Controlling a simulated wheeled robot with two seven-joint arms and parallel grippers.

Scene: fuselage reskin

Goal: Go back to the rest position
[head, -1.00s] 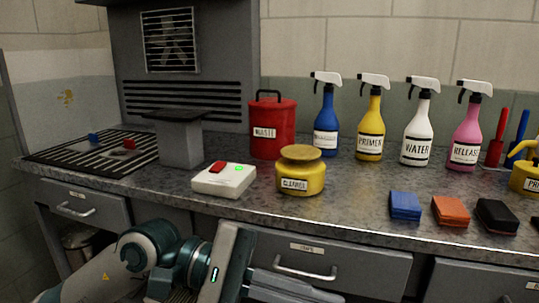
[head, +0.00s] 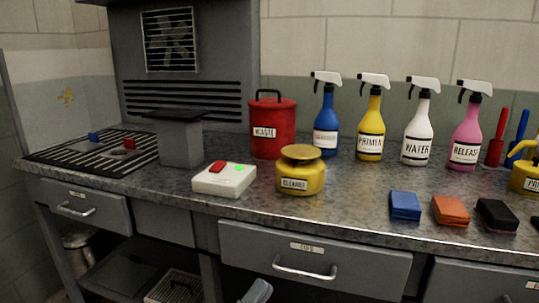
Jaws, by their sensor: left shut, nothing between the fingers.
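Only a small grey piece of my left gripper (head: 258,291) shows at the bottom edge, in front of the bench and below the labelled drawer (head: 315,259). Its fingers are shut with nothing held, and it touches nothing that I can see. The rest of my left arm is out of view. My right gripper is not in view.
The metal bench (head: 330,215) holds a white box with a red switch and green light (head: 224,179), a yellow cleaner pot (head: 300,172), a red waste can (head: 272,128), several spray bottles (head: 370,128) and coloured blocks (head: 405,205). Below the bench is an open shelf (head: 125,275).

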